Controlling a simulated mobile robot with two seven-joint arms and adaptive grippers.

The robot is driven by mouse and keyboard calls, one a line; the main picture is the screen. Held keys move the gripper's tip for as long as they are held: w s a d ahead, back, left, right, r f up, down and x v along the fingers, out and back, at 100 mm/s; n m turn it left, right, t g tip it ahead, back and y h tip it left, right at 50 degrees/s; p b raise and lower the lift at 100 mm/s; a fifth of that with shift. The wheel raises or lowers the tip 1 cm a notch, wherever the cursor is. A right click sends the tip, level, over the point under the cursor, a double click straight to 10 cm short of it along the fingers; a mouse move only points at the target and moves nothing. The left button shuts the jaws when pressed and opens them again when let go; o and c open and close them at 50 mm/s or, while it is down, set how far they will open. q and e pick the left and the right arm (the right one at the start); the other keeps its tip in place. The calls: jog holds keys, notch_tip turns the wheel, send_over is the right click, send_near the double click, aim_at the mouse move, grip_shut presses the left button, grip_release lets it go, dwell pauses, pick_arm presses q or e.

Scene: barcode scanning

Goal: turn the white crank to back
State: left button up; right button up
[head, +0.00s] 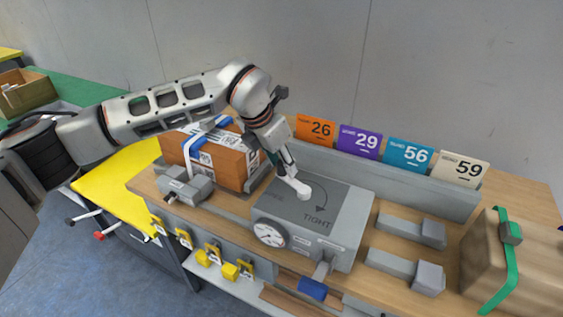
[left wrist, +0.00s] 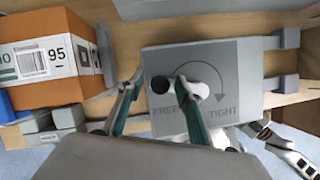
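The white crank (head: 303,188) sits on the top plate of the grey box (head: 345,205), which is marked FREE and TIGHT with a curved arrow. In the left wrist view the white crank (left wrist: 205,75) shows with a round black end toward the FREE side. My left gripper (head: 280,163) is over the crank from above. In the wrist view its fingers (left wrist: 160,88) are apart, one on each side of the black end, with gaps visible. One finger covers part of the crank. A grey and black part at the lower right, seemingly my right gripper (left wrist: 290,153), is cut off.
An orange carton (head: 222,160) stands left of the grey box, near my left arm. A dial (head: 269,233) and a blue-ended lever (head: 313,288) are on the box's front. Numbered cards (head: 408,154) stand behind. A brown parcel (head: 490,260) is at the right.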

pick_arm(q)
jog(key=v, duration=1.2)
